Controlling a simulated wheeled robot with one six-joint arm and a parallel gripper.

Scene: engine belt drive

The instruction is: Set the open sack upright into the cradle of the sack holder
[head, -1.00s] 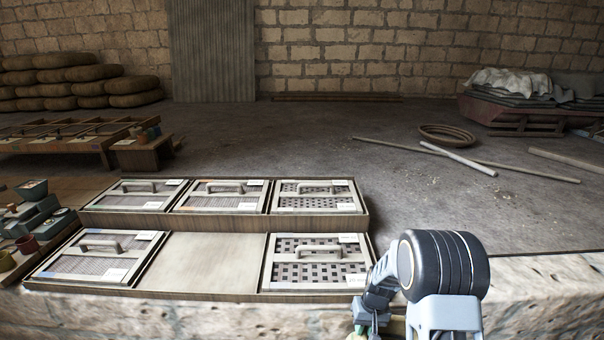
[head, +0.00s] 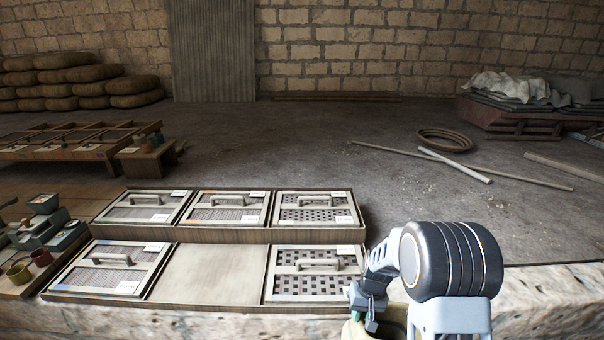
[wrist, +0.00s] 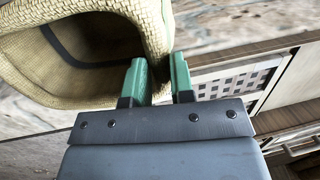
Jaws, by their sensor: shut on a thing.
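The open sack (wrist: 150,32) is a tan woven bag with a thick rim and a dark inside. In the wrist view its mouth gapes at the upper left. My gripper (wrist: 162,66) is shut on the sack's rim, with one green finger inside the mouth and the other outside. In the head view a pale part of the sack (head: 355,330) shows at the bottom edge, below my gripper (head: 367,314). Most of the sack is cut off or hidden by my arm there. I cannot make out the sack holder or its cradle in either view.
A rough stone ledge (head: 545,290) runs along the front. Framed trays with handled screen lids (head: 230,210) stand on it, with one plain panel (head: 208,273). Poles (head: 455,165) and a hoop (head: 445,140) lie on the floor behind.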

